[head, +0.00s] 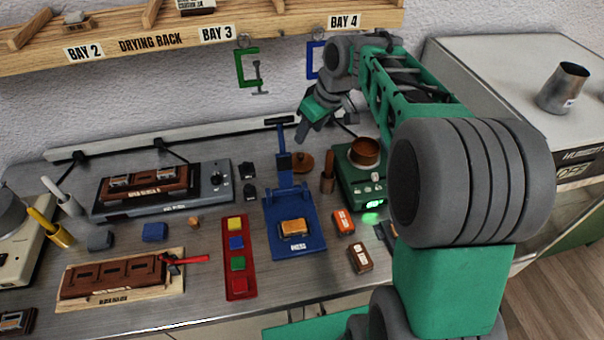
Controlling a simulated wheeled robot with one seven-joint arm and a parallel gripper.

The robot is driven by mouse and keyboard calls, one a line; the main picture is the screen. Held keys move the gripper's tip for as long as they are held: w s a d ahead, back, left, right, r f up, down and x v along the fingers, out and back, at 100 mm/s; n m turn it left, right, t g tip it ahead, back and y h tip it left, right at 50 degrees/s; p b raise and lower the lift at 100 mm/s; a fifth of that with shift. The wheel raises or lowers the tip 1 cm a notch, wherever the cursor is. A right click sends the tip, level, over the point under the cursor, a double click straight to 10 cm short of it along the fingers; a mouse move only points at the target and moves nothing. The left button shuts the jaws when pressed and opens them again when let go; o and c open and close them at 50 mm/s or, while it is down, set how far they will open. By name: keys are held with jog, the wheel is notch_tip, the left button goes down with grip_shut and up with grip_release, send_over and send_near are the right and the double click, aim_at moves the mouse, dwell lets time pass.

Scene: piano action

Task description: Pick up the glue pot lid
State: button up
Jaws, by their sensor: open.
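A round brown lid (303,162) with a small knob lies on the bench, between the blue press and the green scale; I take it to be the glue pot lid. A copper-brown pot (365,152) stands on the green scale (361,190) to its right. My gripper (305,133) is open and empty. It is tilted down and shows just above the lid in the picture, apart from it. How high it is over the bench is hard to tell. Part of the scale's surroundings is hidden behind my arm.
The blue press (295,240) with its upright lever stands left of the lid. A brown cylindrical handle (327,180) stands close to the lid's right. Green and blue clamps (247,68) hang under the drying rack (150,43). A red tray (237,258) lies at front.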

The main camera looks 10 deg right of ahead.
aim_at(301, 154)
jog(key=w+f+n, duration=0.1)
jog(key=w+f, duration=0.1)
jog(key=f, duration=0.3)
jog(key=w+f, duration=0.3)
jog(key=f, duration=0.2)
jog(key=w+f+n, duration=0.1)
jog(key=w+f, duration=0.2)
jog(key=f, duration=0.2)
jog(key=shift+a+f+n+g+y, duration=0.15)
jog(key=shift+n+g+y, duration=0.15)
jog(key=shift+y, duration=0.1)
jog(key=shift+c, duration=0.6)
grip_shut()
